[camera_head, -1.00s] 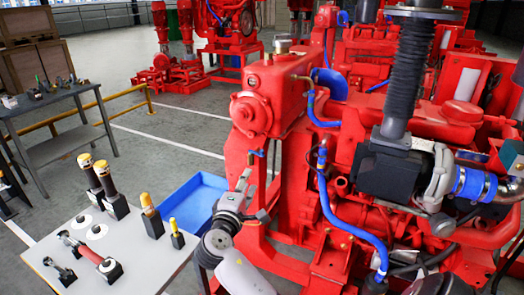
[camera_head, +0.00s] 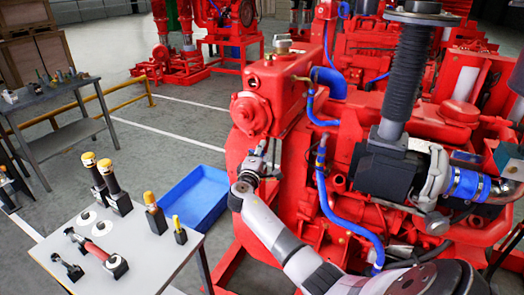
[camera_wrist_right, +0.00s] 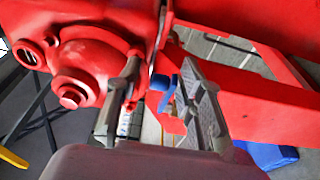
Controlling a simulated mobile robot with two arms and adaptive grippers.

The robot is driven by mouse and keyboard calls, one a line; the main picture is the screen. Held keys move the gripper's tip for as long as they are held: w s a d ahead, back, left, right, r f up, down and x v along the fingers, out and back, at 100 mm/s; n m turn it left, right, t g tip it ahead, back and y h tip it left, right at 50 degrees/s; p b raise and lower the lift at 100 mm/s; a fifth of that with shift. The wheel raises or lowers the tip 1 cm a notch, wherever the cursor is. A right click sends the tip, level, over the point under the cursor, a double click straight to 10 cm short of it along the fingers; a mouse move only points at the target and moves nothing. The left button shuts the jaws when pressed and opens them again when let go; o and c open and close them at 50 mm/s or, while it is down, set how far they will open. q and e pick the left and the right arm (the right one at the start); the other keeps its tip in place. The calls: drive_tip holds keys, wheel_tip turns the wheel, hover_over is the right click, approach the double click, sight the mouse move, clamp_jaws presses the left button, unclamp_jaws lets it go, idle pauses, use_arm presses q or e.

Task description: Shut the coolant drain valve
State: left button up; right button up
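The small valve with a blue handle (camera_wrist_right: 160,83) shows in the right wrist view, low on the red engine beside a round red housing. My right gripper (camera_wrist_right: 160,98) is open there, with one finger on each side of the blue handle. Gaps remain between the handle and the fingers, and I cannot tell whether either finger touches it. In the head view my right gripper (camera_head: 267,152) is under the red tank (camera_head: 278,90) at the engine's front and hides the valve. My left gripper is not in view.
A blue tray (camera_head: 203,190) lies on the floor left of the red engine. A white table (camera_head: 150,262) with several tools stands at the lower left. Blue hoses (camera_head: 327,190) run down the engine's side, close to my right arm. A grey bench (camera_head: 60,105) is farther left.

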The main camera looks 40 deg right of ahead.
drive_tip(key=shift+d, duration=0.1)
drive_tip(key=shift+w, duration=0.1)
clamp_jaws()
idle(0.4)
